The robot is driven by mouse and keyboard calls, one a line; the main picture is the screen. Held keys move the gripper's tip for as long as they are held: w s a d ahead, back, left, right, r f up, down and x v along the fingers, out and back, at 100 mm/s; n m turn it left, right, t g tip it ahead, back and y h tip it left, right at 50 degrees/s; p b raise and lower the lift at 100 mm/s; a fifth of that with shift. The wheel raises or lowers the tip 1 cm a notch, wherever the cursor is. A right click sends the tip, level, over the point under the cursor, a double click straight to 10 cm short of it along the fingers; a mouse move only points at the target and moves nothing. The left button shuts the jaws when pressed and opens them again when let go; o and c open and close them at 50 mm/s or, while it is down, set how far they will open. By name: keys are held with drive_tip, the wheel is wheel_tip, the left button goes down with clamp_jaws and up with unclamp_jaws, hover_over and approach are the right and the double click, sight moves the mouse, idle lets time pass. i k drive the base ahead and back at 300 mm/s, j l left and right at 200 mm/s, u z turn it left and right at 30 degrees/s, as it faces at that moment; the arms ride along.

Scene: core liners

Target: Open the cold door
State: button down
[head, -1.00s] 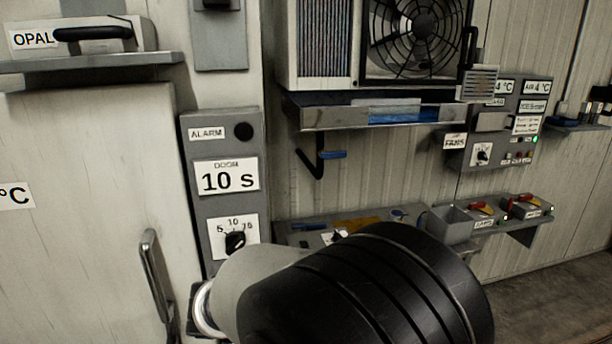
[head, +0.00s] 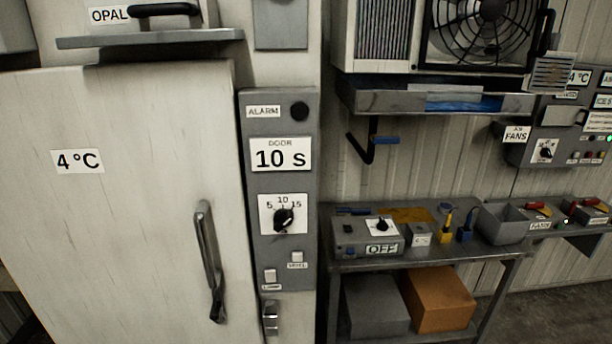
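The cold door (head: 120,200) is a large pale panel at the left of the head view, with a "4 °C" label (head: 77,161). It looks shut. Its handle (head: 209,262) is a dark metal vertical bar near the door's right edge. A metal latch-like part (head: 270,317) sits on the frame to the right of the handle, low down. My gripper and arm are not in the current view.
Right of the door is a grey alarm panel (head: 279,190) with a dial and "10 s" sign. A metal bench (head: 425,262) with small devices stands further right, grey and orange boxes below it. A fan unit (head: 440,35) hangs above. Floor shows at lower right.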

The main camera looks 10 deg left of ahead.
sight(124, 205)
drive_tip(key=u, duration=1.75)
drive_tip(key=i+l+z, duration=0.1)
drive_tip(key=z, duration=0.35)
drive_tip(key=i+l+z, duration=0.1)
drive_tip(key=l+z, duration=0.3)
drive_tip(key=i+z, duration=0.15)
drive_tip(key=z, duration=0.3)
drive_tip(key=k+l+u, duration=0.15)
drive_tip(key=k+j, duration=0.05)
